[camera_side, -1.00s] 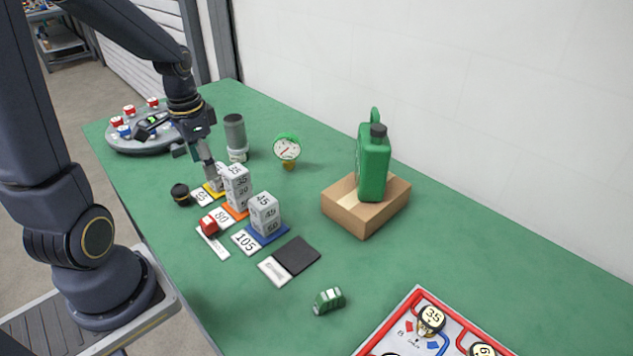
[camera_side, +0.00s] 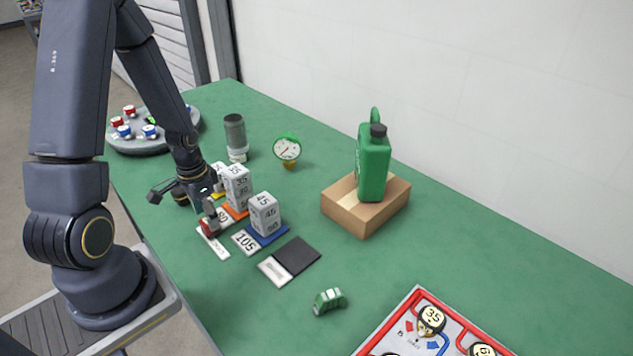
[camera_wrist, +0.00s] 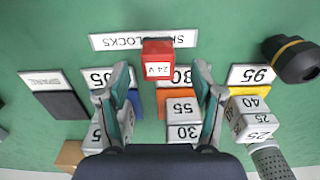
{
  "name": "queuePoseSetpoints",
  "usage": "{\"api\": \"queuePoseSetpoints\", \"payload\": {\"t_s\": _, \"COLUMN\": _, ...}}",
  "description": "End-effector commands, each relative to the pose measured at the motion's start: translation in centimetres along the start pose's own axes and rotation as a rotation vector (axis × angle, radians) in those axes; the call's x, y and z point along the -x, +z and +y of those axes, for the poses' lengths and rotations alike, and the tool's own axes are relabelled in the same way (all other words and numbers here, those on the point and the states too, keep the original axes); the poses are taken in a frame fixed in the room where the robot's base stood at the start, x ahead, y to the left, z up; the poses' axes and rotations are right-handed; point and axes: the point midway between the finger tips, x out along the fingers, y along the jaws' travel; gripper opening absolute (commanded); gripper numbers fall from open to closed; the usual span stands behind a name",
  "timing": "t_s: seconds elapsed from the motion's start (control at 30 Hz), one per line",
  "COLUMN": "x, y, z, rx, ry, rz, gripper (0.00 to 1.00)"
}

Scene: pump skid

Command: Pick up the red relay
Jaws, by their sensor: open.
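The red relay (camera_wrist: 157,60), a small red block with a white "24 V" face, sits beside the long white label strip (camera_wrist: 110,42) and partly covers the label reading 80. In the side view the relay (camera_side: 207,229) is partly hidden by my gripper (camera_side: 209,211), which points down close over it. In the wrist view my gripper (camera_wrist: 162,72) is open and empty. Its fingers are wide apart, one on each side of the relay, with the relay near the level of the tips in the picture.
Stacked number blocks (camera_side: 264,214) stand close by on coloured pads. A black knob (camera_wrist: 292,59) lies near the label 95. A round grey tray (camera_side: 178,147) with red and blue pieces stands at the back left.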

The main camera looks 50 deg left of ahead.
Motion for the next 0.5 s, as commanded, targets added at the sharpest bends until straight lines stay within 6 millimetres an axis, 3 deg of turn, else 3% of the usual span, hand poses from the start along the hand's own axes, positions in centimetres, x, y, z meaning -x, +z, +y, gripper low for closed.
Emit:
{"api": "queuePoseSetpoints", "payload": {"t_s": 0.2, "x": -3.1, "y": 0.3, "z": 0.2, "rx": -0.003, "ry": 0.002, "rz": -0.003, "gripper": 0.67}}
{"api": "queuePoseSetpoints", "payload": {"t_s": 0.5, "x": -3.5, "y": 0.2, "z": 0.2, "rx": -0.002, "ry": 0.0, "rz": -0.001, "gripper": 0.66}}
